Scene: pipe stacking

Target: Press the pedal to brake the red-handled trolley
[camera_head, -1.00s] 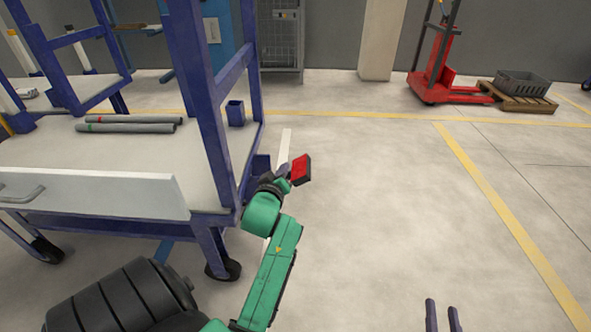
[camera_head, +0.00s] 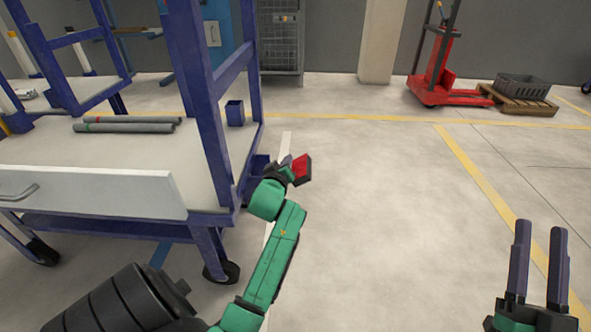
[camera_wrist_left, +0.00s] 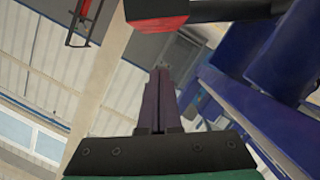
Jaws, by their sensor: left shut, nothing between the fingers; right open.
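A blue-framed trolley (camera_head: 203,107) on black caster wheels (camera_head: 220,272) stands at the left. A red-and-black piece (camera_head: 302,168) shows beside its near right corner; I cannot tell whether it is the pedal or a handle part. The red piece also shows at the top of the left wrist view (camera_wrist_left: 158,22), on a dark bar. My left gripper (camera_head: 286,162) is beside that piece, its fingers partly hidden in the head view. Its fingers are shut and empty in the left wrist view (camera_wrist_left: 161,75); contact is unclear. My right gripper (camera_head: 540,226) is open and empty at lower right.
Two grey pipes (camera_head: 125,127) lie on the trolley's deck. A red pallet stacker (camera_head: 435,85) stands at the back right beside a grey crate (camera_head: 522,84) on a wooden pallet (camera_head: 520,105). The floor in the middle is clear.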

